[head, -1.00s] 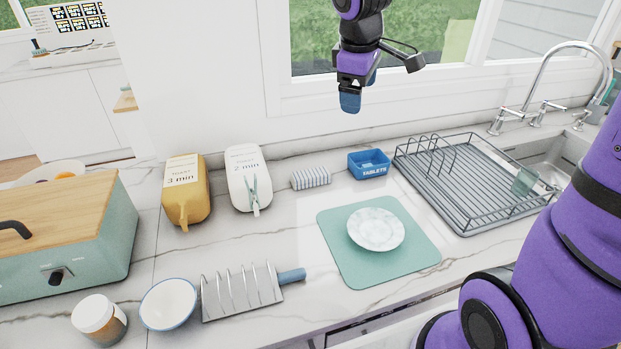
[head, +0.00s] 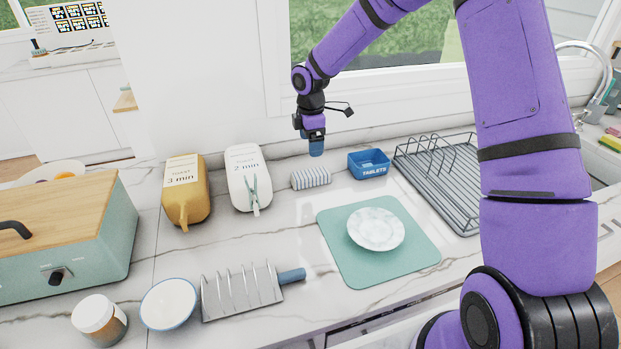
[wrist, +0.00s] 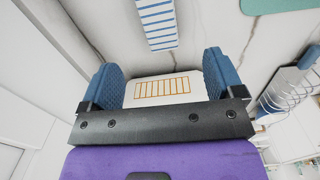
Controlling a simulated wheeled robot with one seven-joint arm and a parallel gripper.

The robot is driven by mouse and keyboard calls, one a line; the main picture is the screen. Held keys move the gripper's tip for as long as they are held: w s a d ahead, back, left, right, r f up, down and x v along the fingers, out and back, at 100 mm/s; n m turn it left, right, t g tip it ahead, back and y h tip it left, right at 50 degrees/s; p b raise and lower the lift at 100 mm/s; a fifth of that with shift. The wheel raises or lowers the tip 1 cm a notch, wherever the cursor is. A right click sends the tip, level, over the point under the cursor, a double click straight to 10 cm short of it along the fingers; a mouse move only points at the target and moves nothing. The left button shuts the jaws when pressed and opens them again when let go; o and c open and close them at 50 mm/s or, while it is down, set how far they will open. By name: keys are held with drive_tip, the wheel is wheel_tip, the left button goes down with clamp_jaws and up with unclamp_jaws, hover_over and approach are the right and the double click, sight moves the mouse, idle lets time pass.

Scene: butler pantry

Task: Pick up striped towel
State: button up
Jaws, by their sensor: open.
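The striped towel (head: 311,178) is a small white folded cloth with blue-grey stripes, lying on the marble counter near the back wall. It also shows at the top of the wrist view (wrist: 157,24), beyond the fingertips. My gripper (head: 316,148) is above and slightly behind the towel in the head view, apart from it. In the wrist view my gripper (wrist: 163,75) has its two blue fingers spread wide with nothing held between them.
A white toast timer box (head: 247,180) with a green clip stands left of the towel, beside a yellow one (head: 186,190). A blue tablets tray (head: 369,164) sits close on the right. A plate (head: 376,229) on a green mat (head: 345,262) and a dish rack (head: 440,200) lie further right.

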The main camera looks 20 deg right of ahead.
sight(310, 173)
drive_tip(key=shift+w+a+f, duration=0.1)
drive_tip(key=shift+w+f, duration=0.15)
drive_tip(key=shift+f, duration=0.75)
wheel_tip(310, 173, down, 10)
drive_tip(key=shift+f, duration=0.1)
drive_tip(key=c, duration=1)
drive_tip(key=shift+r, duration=0.55)
drive_tip(key=r, duration=0.1)
drive_tip(key=s+r, duration=0.1)
drive_tip(key=shift+a+r, duration=0.2)
drive_tip(key=shift+r, duration=0.2)
drive_tip(key=s+a, duration=0.2)
drive_tip(key=s, duration=0.1)
drive_tip(key=s+a, duration=0.2)
drive_tip(key=s, duration=0.2)
drive_tip(key=s+a+r, duration=0.1)
drive_tip(key=s+a, duration=0.1)
drive_tip(key=s, duration=0.2)
drive_tip(key=shift+s+a, duration=0.15)
drive_tip(key=shift+a, duration=0.1)
drive_tip(key=shift+s+a+r, duration=0.15)
drive_tip(key=shift+s+a, duration=0.3)
drive_tip(key=shift+s, duration=0.4)
